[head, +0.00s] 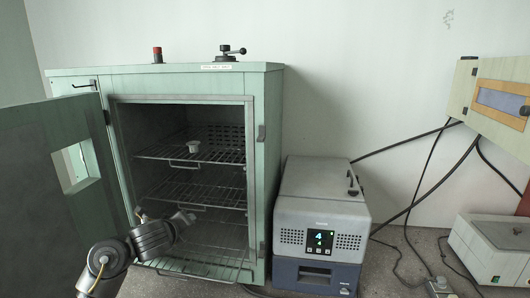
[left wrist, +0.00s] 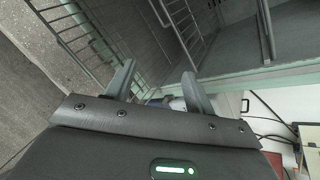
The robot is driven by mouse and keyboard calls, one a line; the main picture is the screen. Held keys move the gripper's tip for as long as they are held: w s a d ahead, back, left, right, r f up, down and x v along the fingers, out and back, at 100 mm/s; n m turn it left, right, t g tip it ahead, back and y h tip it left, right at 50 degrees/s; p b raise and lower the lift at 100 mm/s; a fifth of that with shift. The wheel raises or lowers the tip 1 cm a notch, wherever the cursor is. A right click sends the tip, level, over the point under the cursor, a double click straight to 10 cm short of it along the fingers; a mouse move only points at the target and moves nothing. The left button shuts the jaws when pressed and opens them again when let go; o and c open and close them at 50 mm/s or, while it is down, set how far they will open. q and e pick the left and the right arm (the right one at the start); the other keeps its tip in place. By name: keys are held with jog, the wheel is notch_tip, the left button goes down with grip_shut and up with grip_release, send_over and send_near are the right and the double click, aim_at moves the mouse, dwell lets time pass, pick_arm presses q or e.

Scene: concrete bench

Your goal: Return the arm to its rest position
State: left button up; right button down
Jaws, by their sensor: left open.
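My left gripper (head: 164,217) is in front of the open green cabinet (head: 274,160), at the height of its lower part. In the left wrist view the two fingers of my left gripper (left wrist: 158,88) stand apart with nothing between them. The cabinet's wire racks (head: 190,152) show inside, and rack bars also show in the left wrist view (left wrist: 180,22). Whether the gripper touches the cabinet or a rack cannot be told. My right gripper is not in view.
The cabinet door (head: 40,190) stands open at the left, close to my left arm. A grey and blue box-shaped device (head: 322,215) with a lit display stands right of the cabinet. Cables run behind it to a wall box (head: 500,105). A white device (head: 490,250) sits at the lower right.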

pick_arm(q)
jog(key=s+d+f+n+g, duration=0.2)
jog(key=s+f+n+g, duration=0.2)
jog(key=s+f+n, duration=1.05)
jog(key=s+a+f+n+g, duration=0.15)
jog(key=s+f+n, duration=0.45)
jog(key=s, duration=0.9)
jog(key=s+a+f+n+g, duration=0.1)
jog(key=s+f+n+g, duration=0.35)
jog(key=s, duration=1.05)
notch_tip(320, 180, down, 32)
jog(key=b, duration=0.6)
jog(key=s+a+f+b, duration=0.1)
jog(key=s+f+b, duration=0.1)
jog(key=s+f, duration=0.6)
jog(key=s+a+f+g+b, duration=0.1)
jog(key=s+f+b, duration=0.2)
jog(key=s+f, duration=0.6)
notch_tip(320, 180, down, 5)
jog(key=shift+s+a+f+n, duration=0.1)
jog(key=shift+s+a+n, duration=0.15)
jog(key=shift+a+n, duration=0.05)
